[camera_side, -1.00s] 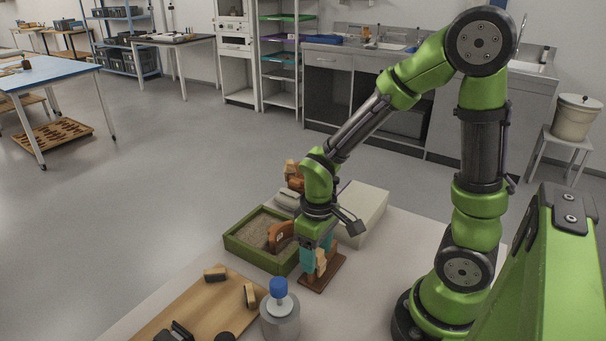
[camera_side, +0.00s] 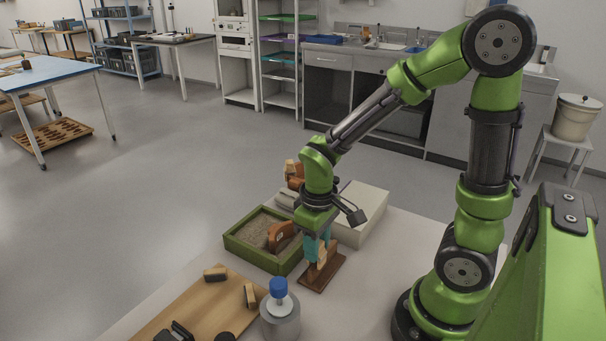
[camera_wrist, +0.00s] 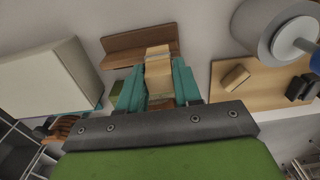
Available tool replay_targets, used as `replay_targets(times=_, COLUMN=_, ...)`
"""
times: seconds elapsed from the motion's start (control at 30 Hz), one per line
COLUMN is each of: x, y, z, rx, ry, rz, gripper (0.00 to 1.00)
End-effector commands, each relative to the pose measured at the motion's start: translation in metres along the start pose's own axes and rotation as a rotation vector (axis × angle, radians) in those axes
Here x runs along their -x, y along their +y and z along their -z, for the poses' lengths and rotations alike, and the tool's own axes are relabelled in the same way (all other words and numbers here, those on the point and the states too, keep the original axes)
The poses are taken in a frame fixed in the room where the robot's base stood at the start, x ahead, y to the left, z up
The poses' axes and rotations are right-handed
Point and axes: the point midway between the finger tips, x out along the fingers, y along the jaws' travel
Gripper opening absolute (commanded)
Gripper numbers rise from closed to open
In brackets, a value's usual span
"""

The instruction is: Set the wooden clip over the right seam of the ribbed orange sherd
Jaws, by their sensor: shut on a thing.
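My gripper (camera_side: 318,246) has teal fingers and is shut on a pale wooden clip (camera_side: 322,254). It holds the clip just above a brown wooden stand (camera_side: 334,268); I cannot tell whether they still touch. In the wrist view the clip (camera_wrist: 158,72) sits between the fingers, in front of the stand (camera_wrist: 125,42). An orange-brown sherd (camera_side: 279,238) stands upright in the sand of a green tray (camera_side: 250,254), left of my gripper. Its ribs and seams are too small to make out.
A pale box (camera_side: 362,215) stands behind my gripper to the right. In front are a grey cylinder with a blue-topped piece (camera_side: 280,318) and a wooden board (camera_side: 190,305) with small blocks. Orange-brown pieces (camera_side: 293,172) stand behind the tray. Bare table lies right of the stand.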

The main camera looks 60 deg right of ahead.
Motion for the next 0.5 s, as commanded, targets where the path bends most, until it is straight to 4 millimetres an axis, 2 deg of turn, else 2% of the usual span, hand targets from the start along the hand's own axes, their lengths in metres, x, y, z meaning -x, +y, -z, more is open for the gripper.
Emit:
replay_targets(times=0.03, x=0.012, y=0.0, z=0.002, rx=-0.001, ry=0.008, rz=0.0, gripper=0.21)
replay_targets(times=0.2, x=0.047, y=0.0, z=0.001, rx=0.0, ry=0.007, rz=0.0, gripper=0.21)
replay_targets(times=0.37, x=0.069, y=0.002, z=0.004, rx=-0.01, ry=0.004, rz=0.0, gripper=0.21)
replay_targets(times=0.5, x=0.08, y=0.017, z=0.025, rx=-0.093, ry=0.0, rz=0.004, gripper=0.21)
